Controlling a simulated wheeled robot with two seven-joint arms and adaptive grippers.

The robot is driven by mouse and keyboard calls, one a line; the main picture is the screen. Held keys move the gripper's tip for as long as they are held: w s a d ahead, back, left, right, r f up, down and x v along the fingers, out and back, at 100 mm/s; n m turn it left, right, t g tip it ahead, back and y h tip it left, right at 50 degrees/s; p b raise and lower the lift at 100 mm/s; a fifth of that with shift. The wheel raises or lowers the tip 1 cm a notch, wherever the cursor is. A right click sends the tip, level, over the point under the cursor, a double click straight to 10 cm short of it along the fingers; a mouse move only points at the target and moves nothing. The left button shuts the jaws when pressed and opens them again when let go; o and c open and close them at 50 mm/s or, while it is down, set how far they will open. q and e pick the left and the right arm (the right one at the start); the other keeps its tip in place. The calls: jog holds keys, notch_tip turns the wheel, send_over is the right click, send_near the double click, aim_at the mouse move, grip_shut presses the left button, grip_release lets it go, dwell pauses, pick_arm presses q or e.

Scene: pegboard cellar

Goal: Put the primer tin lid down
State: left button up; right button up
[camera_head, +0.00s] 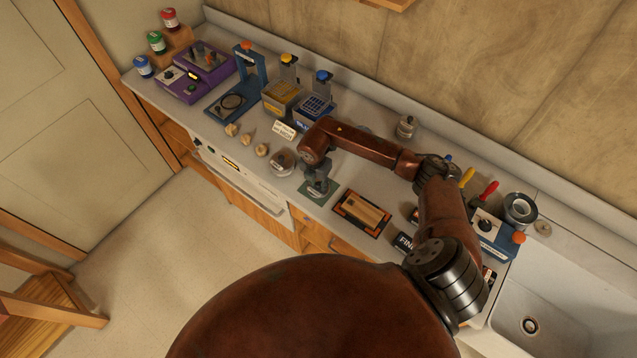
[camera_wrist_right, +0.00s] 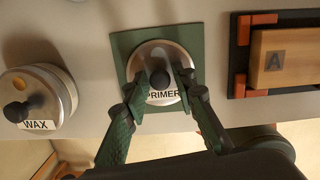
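The primer tin lid (camera_wrist_right: 148,58) is a round silver disc with a dark knob (camera_wrist_right: 160,79) and a PRIMER label, seen from above in the right wrist view. It is over a green square mat (camera_wrist_right: 125,45), which also shows in the head view (camera_head: 307,190). I cannot tell whether a tin is under it. My right gripper (camera_wrist_right: 160,76) has its fingers on either side of the knob, with gaps between knob and fingers. In the head view the gripper (camera_head: 317,187) points down over the mat and hides most of the lid. My left gripper is out of view.
A WAX tin (camera_wrist_right: 58,88) with a knobbed lid stands left of the mat. A wooden block marked A (camera_wrist_right: 288,58) lies in a dark tray to the right. Wooden knobs (camera_head: 262,149) and a purple device (camera_head: 198,70) are farther left. A sink (camera_head: 540,310) is at right.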

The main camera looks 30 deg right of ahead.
aim_at(316, 191)
jog(key=shift+o, duration=0.6)
jog(key=shift+r, duration=0.15)
notch_tip(316, 191, up, 12)
jog(key=a+b, duration=0.1)
jog(key=shift+s+a+b, duration=0.15)
jog(key=shift+s+b, duration=0.2)
jog(key=shift+b, duration=0.05)
